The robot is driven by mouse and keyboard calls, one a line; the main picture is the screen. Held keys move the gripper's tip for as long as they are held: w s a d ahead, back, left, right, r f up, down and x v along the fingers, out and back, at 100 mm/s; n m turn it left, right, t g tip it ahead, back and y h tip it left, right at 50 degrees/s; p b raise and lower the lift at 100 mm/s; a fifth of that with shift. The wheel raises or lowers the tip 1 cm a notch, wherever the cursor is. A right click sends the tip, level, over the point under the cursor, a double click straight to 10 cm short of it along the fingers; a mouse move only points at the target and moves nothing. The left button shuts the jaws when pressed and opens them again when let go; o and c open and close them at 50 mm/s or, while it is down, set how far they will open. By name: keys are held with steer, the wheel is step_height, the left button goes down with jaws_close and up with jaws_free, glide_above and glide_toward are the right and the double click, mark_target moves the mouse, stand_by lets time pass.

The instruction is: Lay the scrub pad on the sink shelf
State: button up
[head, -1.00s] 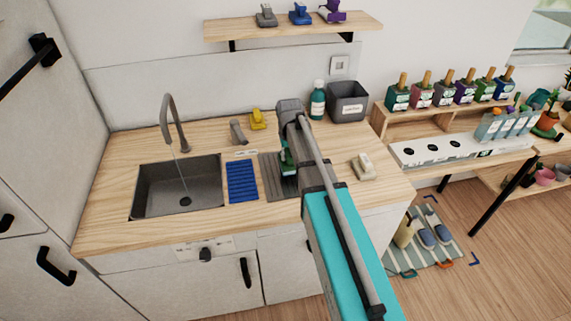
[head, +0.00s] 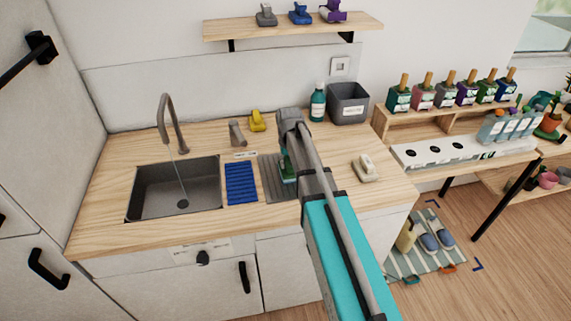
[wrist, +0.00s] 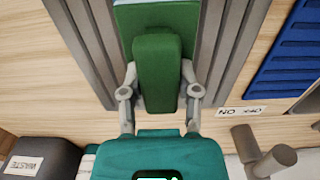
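A green scrub pad with a block-shaped grip (wrist: 158,70) sits between the two grey fingers of my gripper (wrist: 160,90) in the wrist view. The fingers touch the grip on both sides. In the head view my gripper (head: 288,155) hangs over the grey ribbed mat (head: 272,188) right of the sink, and the green pad (head: 287,170) shows partly behind my arm. I cannot tell whether the pad touches the mat. A wooden wall shelf (head: 345,27) above the counter holds a grey, a blue and a purple scrubber.
The sink (head: 150,190) with running water is at the left, beside a blue ribbed mat (head: 241,184). A yellow scrubber (head: 257,121), teal bottle (head: 318,102) and grey waste bin (head: 348,103) stand at the back. A cream scrubber (head: 366,168) lies right of my arm.

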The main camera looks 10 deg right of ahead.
steer(key=shift+o, duration=1.2)
steer(key=shift+r, duration=0.2)
step_height(320, 180, up, 12)
steer(key=p, duration=1.2)
steer(key=s+a, duration=0.1)
steer(key=s, duration=1.8)
steer(key=shift+s, duration=0.4)
